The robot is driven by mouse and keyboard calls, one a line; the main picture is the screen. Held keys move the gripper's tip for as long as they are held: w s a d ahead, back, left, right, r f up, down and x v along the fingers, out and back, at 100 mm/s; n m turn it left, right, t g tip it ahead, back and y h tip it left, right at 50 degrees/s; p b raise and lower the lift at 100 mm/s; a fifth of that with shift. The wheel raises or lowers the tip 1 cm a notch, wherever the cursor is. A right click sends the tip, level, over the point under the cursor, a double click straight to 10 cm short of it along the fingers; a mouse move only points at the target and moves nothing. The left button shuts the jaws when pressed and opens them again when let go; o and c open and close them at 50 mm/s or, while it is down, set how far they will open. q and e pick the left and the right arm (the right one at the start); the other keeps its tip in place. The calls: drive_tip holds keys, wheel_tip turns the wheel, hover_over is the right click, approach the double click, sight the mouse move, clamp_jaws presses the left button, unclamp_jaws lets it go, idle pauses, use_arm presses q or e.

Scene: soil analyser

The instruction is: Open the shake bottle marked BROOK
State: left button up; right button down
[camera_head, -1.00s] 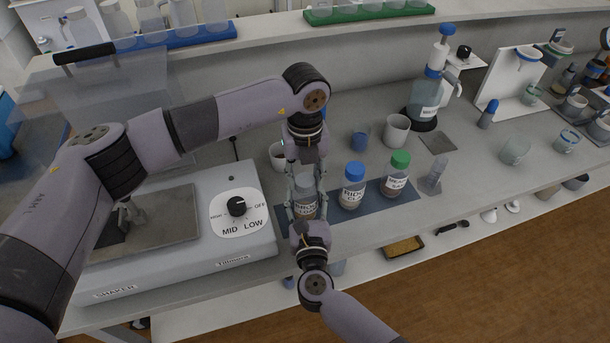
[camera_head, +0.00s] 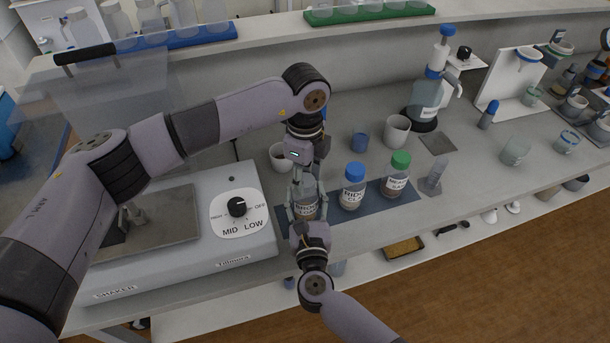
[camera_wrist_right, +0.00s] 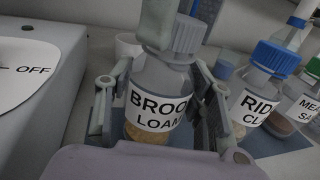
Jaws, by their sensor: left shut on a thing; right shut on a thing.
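The BROOK LOAM bottle (camera_wrist_right: 155,105) is clear with a white label, tan soil at its bottom and a grey cap (camera_wrist_right: 188,38). It stands upright on the mat and also shows in the head view (camera_head: 306,207). My right gripper (camera_head: 307,216) is shut around the bottle's body from the front, one finger on each side of the label in the wrist view. My left gripper (camera_head: 304,172) comes down from above and is shut on the cap; one finger shows against the cap in the wrist view. The cap sits at the bottle's neck; whether it is loose cannot be told.
The blue-capped RIDGE bottle (camera_head: 352,187) and the green-capped bottle (camera_head: 396,176) stand close on the right on the dark mat (camera_head: 374,193). The shaker (camera_head: 180,264) stands on the left. A cup (camera_head: 278,156) is behind the BROOK bottle, and a white beaker (camera_head: 396,131) is further back.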

sight(305, 180)
use_arm(q)
drive_tip(key=shift+r, duration=0.25)
drive_tip(key=shift+r, duration=0.85)
drive_tip(key=shift+r, duration=2.05)
use_arm(e)
drive_tip(key=c, duration=0.7)
unclamp_jaws()
